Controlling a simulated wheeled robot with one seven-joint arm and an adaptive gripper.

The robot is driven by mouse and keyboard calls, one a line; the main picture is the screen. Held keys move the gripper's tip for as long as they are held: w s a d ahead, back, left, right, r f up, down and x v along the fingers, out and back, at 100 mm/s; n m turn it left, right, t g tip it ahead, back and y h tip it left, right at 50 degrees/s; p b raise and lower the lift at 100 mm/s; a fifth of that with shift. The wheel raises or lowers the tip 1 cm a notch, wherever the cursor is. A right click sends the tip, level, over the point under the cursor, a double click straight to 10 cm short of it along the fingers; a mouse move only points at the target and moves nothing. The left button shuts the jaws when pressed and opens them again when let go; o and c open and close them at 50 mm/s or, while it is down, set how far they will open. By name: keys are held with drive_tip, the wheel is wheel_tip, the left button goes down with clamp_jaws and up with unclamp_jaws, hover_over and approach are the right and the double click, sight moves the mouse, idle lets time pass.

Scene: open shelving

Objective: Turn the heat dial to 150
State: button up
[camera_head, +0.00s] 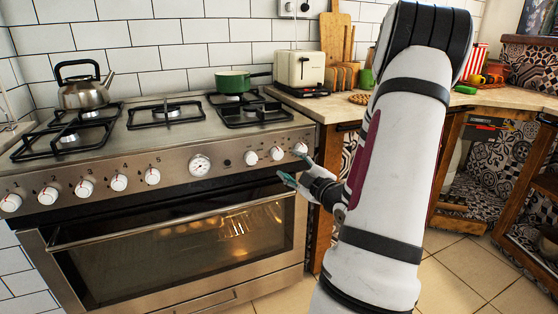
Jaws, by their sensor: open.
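The stove's front panel (226,160) carries a row of white knobs and a round white gauge (200,165). To the right of the gauge are three white knobs: a left one (251,158), a middle one (277,153) and a rightmost one (301,147). Which of them is the heat dial, and what they read, is too small to tell. My gripper (296,167) is open at the panel's right end, its fingers pointing left. Its upper finger is just below the rightmost knob; I cannot tell whether they touch. Nothing shows between the fingers.
The oven door (180,255) with its long handle (150,222) lies below the panel, lit inside. A kettle (84,92) and a green pan (233,82) stand on the stove top. A toaster (298,70) is on the counter to the right. The floor in front is partly clear.

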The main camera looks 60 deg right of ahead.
sight(278, 155)
drive_tip(key=b+x, duration=0.1)
drive_tip(key=x, duration=0.6)
drive_tip(key=shift+w+d, duration=0.15)
drive_tip(key=shift+d, duration=0.05)
drive_tip(key=c, duration=1.1)
